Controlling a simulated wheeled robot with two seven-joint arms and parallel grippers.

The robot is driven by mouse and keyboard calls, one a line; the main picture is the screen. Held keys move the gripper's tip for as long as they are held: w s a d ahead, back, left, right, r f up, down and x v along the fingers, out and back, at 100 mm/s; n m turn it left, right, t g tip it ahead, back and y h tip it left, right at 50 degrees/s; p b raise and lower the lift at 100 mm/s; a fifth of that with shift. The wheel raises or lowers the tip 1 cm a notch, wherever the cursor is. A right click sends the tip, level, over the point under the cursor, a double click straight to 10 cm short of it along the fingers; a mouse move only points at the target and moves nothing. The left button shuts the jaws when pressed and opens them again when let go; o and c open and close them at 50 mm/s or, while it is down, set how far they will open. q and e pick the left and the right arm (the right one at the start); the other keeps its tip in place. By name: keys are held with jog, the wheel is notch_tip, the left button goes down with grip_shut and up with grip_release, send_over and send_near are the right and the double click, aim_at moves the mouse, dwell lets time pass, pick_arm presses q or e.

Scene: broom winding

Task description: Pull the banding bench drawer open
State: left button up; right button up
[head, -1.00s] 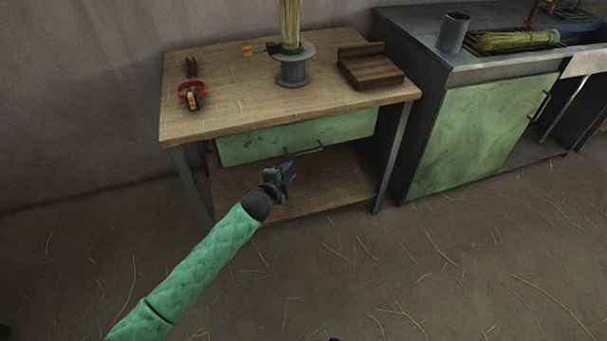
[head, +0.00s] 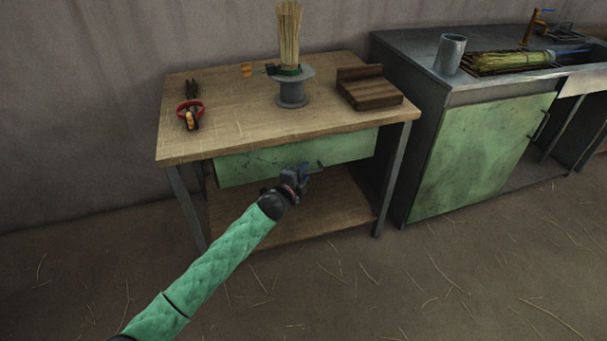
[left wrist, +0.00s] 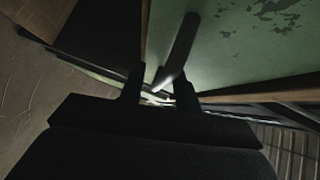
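The banding bench (head: 225,132) has a wooden top and a green drawer (head: 245,165) beneath it. The drawer front looks shut under the top. My left gripper (head: 310,168) is in front of the drawer, at its handle, which it mostly hides in the head view. In the left wrist view the dark bar handle (left wrist: 182,45) runs across the green drawer front and its near end lies between my left gripper's fingers (left wrist: 160,90). The fingers stand apart with a gap beside the handle, so the gripper is open. My right gripper is not in view.
A lower shelf (head: 300,215) lies under the drawer. A green-doored sink cabinet (head: 475,150) stands close on the right. The floor in front is clear except for straw.

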pick_arm(q)
jog(key=shift+w, duration=0.15)
jog(key=shift+c, duration=0.2)
grip_shut()
jog(key=shift+d, duration=0.1)
